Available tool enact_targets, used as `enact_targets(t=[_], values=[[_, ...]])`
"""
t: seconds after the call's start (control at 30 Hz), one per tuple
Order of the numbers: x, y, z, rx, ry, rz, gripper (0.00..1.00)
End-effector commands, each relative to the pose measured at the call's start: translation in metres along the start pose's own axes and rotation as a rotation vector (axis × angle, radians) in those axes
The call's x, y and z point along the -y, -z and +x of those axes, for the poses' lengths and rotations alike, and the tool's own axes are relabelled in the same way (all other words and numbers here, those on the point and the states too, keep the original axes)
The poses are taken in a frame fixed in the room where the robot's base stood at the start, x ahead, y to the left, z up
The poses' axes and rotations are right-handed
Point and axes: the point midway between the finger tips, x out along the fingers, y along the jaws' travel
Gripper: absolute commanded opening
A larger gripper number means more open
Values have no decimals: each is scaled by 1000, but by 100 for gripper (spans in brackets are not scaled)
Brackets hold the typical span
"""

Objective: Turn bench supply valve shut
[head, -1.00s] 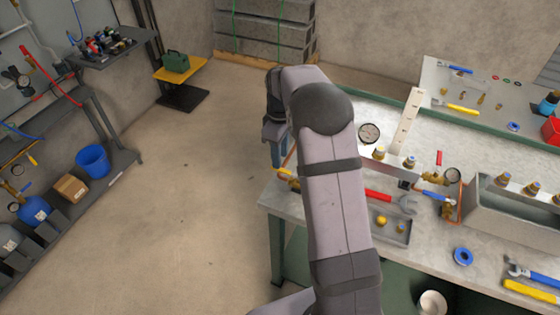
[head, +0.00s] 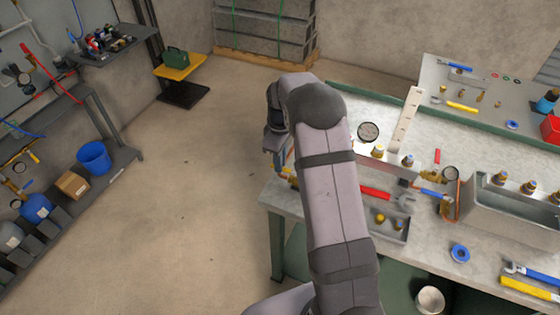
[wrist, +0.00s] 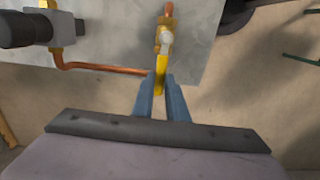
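The supply valve (wrist: 166,40) is a brass body at the bench edge with a yellow lever (wrist: 161,72). In the wrist view the lever points down the picture, toward my gripper. My gripper (wrist: 161,86) has two blue fingers, one on each side of the lever's free end. The gap between them is narrow, and I cannot tell whether they touch the lever. In the head view my gripper is at the bench's left corner, where my arm hides most of it and of the valve.
A copper pipe (wrist: 105,68) runs beside the valve to a fitting with a dark knob (wrist: 17,30). On the workbench (head: 410,262) are a red-handled wrench (head: 376,191), a small tray (head: 388,234) and a gauge (head: 368,131). The floor left of the bench is clear.

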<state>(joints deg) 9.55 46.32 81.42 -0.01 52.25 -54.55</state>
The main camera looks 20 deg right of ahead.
Motion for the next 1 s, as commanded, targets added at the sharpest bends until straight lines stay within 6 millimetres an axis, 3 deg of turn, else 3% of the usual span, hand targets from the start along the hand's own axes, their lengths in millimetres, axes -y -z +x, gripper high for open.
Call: enact_targets(t=[0.47, 1.0], values=[[8, 0, 0, 0, 0, -130, 0], [36, -11, -1, 0, -1, -608, 0]])
